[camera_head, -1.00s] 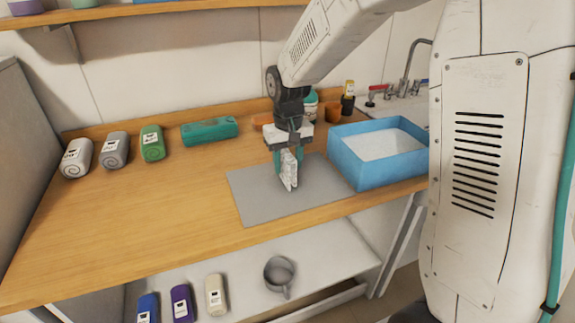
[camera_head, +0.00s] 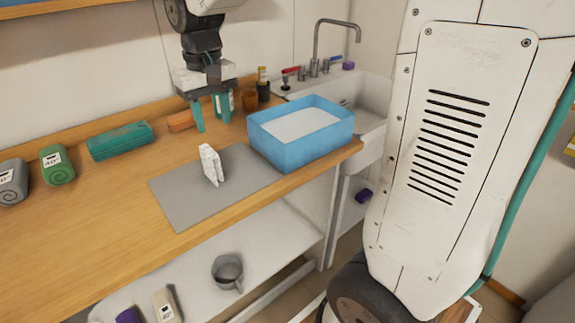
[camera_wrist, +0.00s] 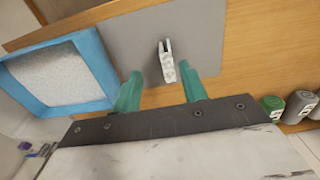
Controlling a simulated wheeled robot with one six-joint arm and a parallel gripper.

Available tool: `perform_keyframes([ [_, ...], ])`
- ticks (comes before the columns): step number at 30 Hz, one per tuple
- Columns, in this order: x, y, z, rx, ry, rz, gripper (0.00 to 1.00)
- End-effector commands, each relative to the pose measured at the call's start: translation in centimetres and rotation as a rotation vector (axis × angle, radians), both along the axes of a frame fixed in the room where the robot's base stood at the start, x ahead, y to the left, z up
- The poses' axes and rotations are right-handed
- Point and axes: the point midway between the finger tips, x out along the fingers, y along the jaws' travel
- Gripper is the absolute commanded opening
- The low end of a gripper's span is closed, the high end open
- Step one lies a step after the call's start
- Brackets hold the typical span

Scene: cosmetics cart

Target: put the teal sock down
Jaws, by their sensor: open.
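My gripper (camera_head: 213,125) is open and empty, raised above the far part of the counter, with its teal fingers spread. A white, marbled, two-pronged piece (camera_head: 210,165) stands upright on the grey mat (camera_head: 180,205), apart from the fingers. In the wrist view the white piece (camera_wrist: 166,62) shows beyond and between the fingertips. No teal sock is in my gripper or on the mat. A long teal bundle (camera_head: 120,141) lies at the back of the counter, left of my gripper; I cannot tell whether it is a sock.
A blue tub (camera_head: 290,155) with pale contents stands right of the mat, before the sink (camera_head: 368,105). A green roll (camera_head: 57,166) and a grey roll (camera_head: 12,182) lie at left. A grey mug (camera_head: 227,272) is on the lower shelf. The front left counter is clear.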

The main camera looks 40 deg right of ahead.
Motion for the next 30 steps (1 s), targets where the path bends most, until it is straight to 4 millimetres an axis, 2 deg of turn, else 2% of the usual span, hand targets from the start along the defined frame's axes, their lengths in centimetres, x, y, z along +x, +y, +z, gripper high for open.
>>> perform_keyframes([
  [1, -2.4, -0.3, 1.0, 0.0, -0.015, -0.002, 0.42],
  [3, -5.9, -0.8, 1.8, 0.0, -0.028, -0.002, 0.42],
  [6, -10.8, -1.3, 2.2, 0.0, -0.045, -0.002, 0.42],
  [12, -19.5, -2.0, 1.2, -0.002, -0.075, -0.002, 0.42],
  [15, -22.4, -2.2, 0.3, -0.003, -0.087, -0.002, 0.42],
  [18, -24.2, -2.2, -0.5, -0.003, -0.093, -0.001, 0.42],
  [21, -25.0, -2.2, -0.9, -0.004, -0.095, -0.002, 0.42],
  [30, -25.2, -2.2, -1.0, -0.004, -0.095, -0.001, 0.42],
])
